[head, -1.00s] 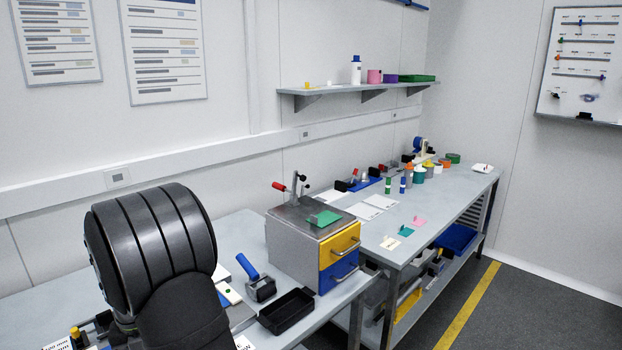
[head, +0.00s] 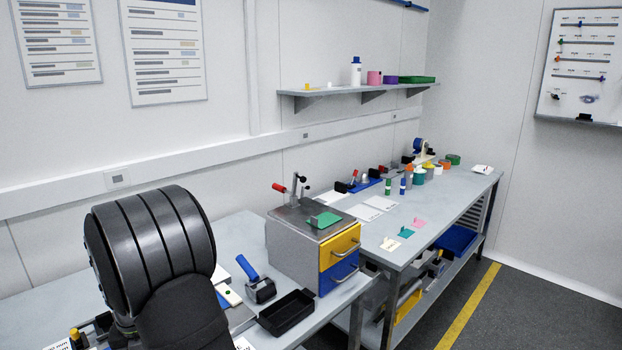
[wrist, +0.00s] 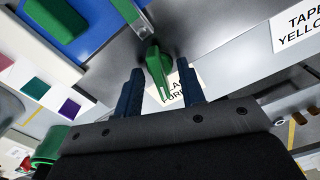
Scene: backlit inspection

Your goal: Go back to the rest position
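My gripper (wrist: 163,76) shows in the wrist view with its two blue fingers apart. A green handle-like piece (wrist: 157,66) appears between the fingertips, with gaps on both sides; the fingers do not look closed on it. A white label (wrist: 184,78) with partly hidden print lies behind it. In the head view my gripper is out of sight; only a dark part of my arm fills the lower left.
A grey cabinet (head: 290,254) with yellow and blue drawers stands on the near bench, a green piece (head: 324,220) on top. A black tray (head: 286,314) and a blue-handled tool (head: 248,268) sit beside it. A wall shelf (head: 340,92) runs above. A "TAPE YELLOW" label (wrist: 300,25) shows.

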